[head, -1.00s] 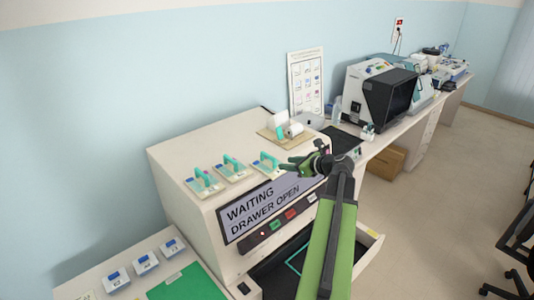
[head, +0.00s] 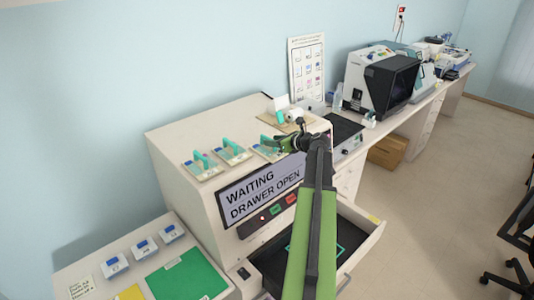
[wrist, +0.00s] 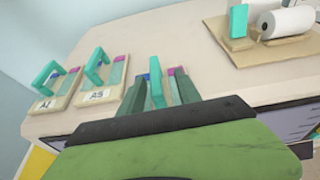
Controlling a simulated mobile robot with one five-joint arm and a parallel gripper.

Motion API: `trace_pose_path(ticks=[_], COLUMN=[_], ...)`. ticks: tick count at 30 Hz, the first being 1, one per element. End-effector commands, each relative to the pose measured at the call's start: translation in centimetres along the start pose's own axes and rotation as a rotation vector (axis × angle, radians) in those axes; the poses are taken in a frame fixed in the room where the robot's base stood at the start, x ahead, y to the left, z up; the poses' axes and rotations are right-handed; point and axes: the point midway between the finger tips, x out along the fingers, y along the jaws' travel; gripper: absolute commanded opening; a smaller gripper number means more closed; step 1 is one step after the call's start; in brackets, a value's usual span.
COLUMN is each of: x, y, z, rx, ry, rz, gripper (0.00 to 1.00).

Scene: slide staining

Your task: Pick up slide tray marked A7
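Three slide trays with teal handles stand in a row on top of the white machine: a left tray (head: 202,168), a middle tray (head: 231,154) and a right tray (head: 266,152). In the wrist view, the middle tray's label (wrist: 97,96) looks like A5. The left tray's label (wrist: 45,104) starts with A, its digit unclear. The right tray's label is hidden behind my gripper, so I cannot read A7. My gripper (head: 285,144) is at the right tray. In the wrist view, its fingers (wrist: 156,92) stand open on either side of that tray's teal handle (wrist: 155,80).
A board with a paper roll (wrist: 288,22) and a teal-handled piece stands behind the right tray. The machine's screen (head: 262,190) reads WAITING DRAWER OPEN, and its drawer (head: 355,232) is out below. Several blue-white blocks (head: 144,248) stand on the lower left bench.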

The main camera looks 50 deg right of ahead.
Motion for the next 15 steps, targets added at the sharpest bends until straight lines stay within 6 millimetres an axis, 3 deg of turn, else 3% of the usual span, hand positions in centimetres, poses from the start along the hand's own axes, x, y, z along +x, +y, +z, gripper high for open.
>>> trace_pose_path(ticks=[10, 15], x=[4.8, 5.1], y=[0.4, 0.5], z=[0.1, 0.4], rx=[0.0, 0.0], ry=[-0.001, 0.0], rz=[0.0, -0.001], gripper=[0.4, 0.4])
